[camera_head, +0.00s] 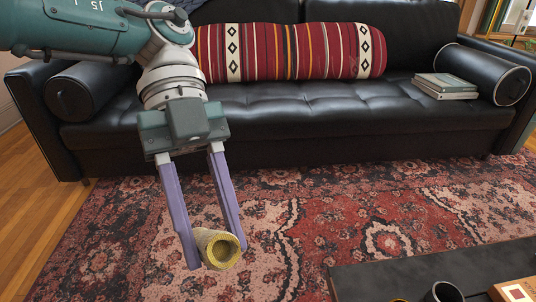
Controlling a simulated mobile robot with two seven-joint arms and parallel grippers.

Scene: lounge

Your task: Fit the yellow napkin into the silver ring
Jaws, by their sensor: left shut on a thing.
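The yellow napkin (222,252) is rolled into a short tube with an open end turned toward the camera. My left gripper (217,250), with long purple fingers, is shut on it and holds it up above the rug. A grey, hollow, round thing (445,293), which looks like the silver ring, stands on the dark table at the bottom right. The frame's bottom edge cuts it off. The napkin and this ring are well apart. My right gripper is not in view.
The dark low table (375,277) fills the bottom right corner. A box (515,291) lies at its right, and a sliver of something yellow shows at the bottom edge. Behind are a black sofa (330,110), a striped bolster (290,52) and books (445,86). The patterned rug (330,215) is clear.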

